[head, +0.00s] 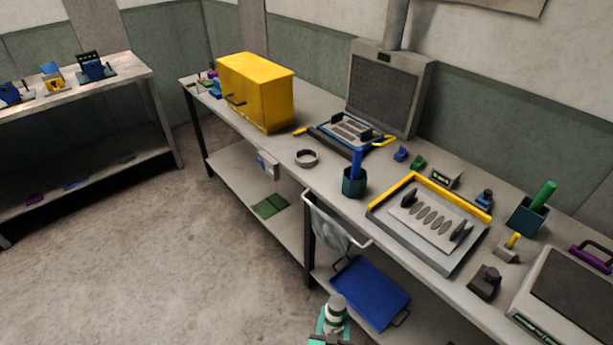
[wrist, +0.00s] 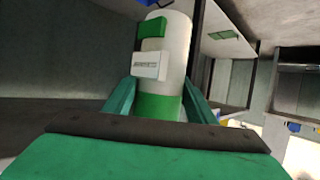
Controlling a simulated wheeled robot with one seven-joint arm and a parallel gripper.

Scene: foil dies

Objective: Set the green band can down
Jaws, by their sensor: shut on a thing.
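The green band can (head: 336,302), white with green bands, is upright at the bottom of the head view. My gripper (head: 333,322) is shut on it, in front of the workbench. In the wrist view the can (wrist: 180,45) stands between the green fingers of my gripper (wrist: 160,95). It shows a pale label and a wide green band low down. The fingers hide part of its lower end. The can appears to be held in the air, apart from the bench top (head: 330,178).
A blue tray (head: 368,290) lies on the lower shelf near the can. The bench top carries a yellow cabinet (head: 258,92), a grey ring (head: 306,157), a dark blue cup (head: 354,184) and a yellow-edged tray (head: 398,235). A bag hangs from a rail (head: 345,238) at the front edge.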

